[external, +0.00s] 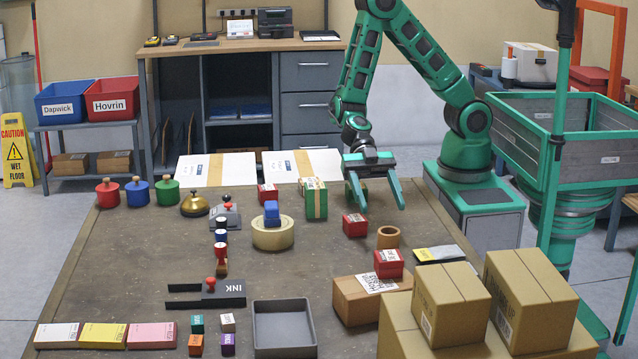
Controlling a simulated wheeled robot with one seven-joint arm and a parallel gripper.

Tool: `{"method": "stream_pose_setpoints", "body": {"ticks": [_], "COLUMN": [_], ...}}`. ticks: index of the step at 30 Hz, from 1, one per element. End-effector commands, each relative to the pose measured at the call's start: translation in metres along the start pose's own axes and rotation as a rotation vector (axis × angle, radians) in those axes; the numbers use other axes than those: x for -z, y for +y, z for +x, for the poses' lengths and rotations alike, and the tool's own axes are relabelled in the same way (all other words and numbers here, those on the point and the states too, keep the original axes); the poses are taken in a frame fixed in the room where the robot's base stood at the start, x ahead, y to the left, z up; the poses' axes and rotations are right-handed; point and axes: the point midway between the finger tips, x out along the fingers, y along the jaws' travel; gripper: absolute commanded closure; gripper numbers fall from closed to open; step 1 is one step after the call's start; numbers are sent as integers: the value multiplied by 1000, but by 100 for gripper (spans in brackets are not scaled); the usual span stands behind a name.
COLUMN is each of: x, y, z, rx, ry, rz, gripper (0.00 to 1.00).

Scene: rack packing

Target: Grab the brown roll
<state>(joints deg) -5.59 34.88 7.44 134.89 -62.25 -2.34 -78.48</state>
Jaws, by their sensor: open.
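A small brown roll (388,237) stands on the table right of centre, its round opening facing up. A larger cream tape roll (273,236) lies on the table left of it, with a blue block (271,212) on top. My gripper (383,203) is open and points down toward the table, behind and a little above the brown roll, apart from it. No object shows between its fingers, though a green item is partly hidden behind them.
A red box (355,225) sits just left of the brown roll, another red box (388,264) in front on a cardboard box (360,300). A dark yellow-marked pad (440,254) lies to the right. Large cartons (450,303) fill the front right. A grey tray (284,328) stands front centre.

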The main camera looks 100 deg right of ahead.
Motion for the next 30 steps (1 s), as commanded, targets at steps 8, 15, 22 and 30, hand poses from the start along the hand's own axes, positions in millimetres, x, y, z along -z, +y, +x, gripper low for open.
{"method": "stream_pose_setpoints", "body": {"ticks": [8,15,22,30], "x": [-32,-34,-34,-34], "y": [0,-1,-2,-1], "z": [14,29,60,88], "rx": [1,2,5,2], "ry": [0,0,0,0], "rz": [1,-1,-2,-1], "gripper": [38,38,38,38]}}
